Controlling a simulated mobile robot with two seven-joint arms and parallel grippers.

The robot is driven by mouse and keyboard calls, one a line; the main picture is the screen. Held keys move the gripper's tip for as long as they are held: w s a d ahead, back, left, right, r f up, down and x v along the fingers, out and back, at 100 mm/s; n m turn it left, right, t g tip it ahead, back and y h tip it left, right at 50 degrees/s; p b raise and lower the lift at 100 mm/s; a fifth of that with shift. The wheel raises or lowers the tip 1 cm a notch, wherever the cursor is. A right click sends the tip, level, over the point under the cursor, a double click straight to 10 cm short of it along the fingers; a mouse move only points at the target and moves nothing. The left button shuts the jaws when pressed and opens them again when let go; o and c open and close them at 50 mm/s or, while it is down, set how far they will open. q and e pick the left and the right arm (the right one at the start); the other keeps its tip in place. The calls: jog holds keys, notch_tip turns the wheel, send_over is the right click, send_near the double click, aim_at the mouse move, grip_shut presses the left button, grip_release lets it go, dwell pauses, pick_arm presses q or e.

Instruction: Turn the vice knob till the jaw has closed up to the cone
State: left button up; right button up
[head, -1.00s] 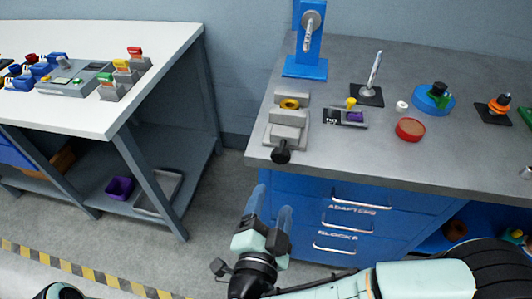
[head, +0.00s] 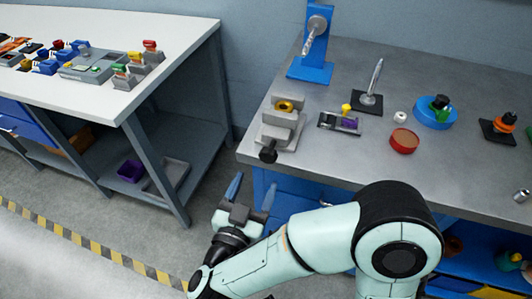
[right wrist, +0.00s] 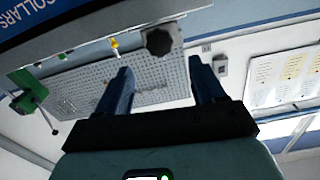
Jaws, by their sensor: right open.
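The grey vice (head: 277,133) stands at the left front edge of the grey bench. Its black knob (head: 268,154) points toward me over the edge. The yellow cone (head: 285,106) with a dark centre sits between the vice jaws; I cannot tell how wide the gap to the jaw is. My right gripper (head: 252,187) is open and empty, below and in front of the knob, apart from it. In the right wrist view the knob (right wrist: 158,41) shows beyond the two blue fingertips (right wrist: 161,70), roughly in line with the gap between them. My left gripper is out of view.
A blue stand (head: 312,62) rises behind the vice. A small tray with purple and yellow parts (head: 339,123), a spike on a black base (head: 368,99) and a red round dish (head: 404,140) stand to its right. A white table (head: 110,100) is at left across a floor gap.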

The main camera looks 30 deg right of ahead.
aim_at(267, 158)
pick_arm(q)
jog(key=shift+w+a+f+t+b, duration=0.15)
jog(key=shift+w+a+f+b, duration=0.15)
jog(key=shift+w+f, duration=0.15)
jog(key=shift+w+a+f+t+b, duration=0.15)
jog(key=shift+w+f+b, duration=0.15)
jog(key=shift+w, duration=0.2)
pick_arm(e)
jog(key=x, duration=1)
jog(key=shift+w, duration=0.1)
jog(key=c, duration=1)
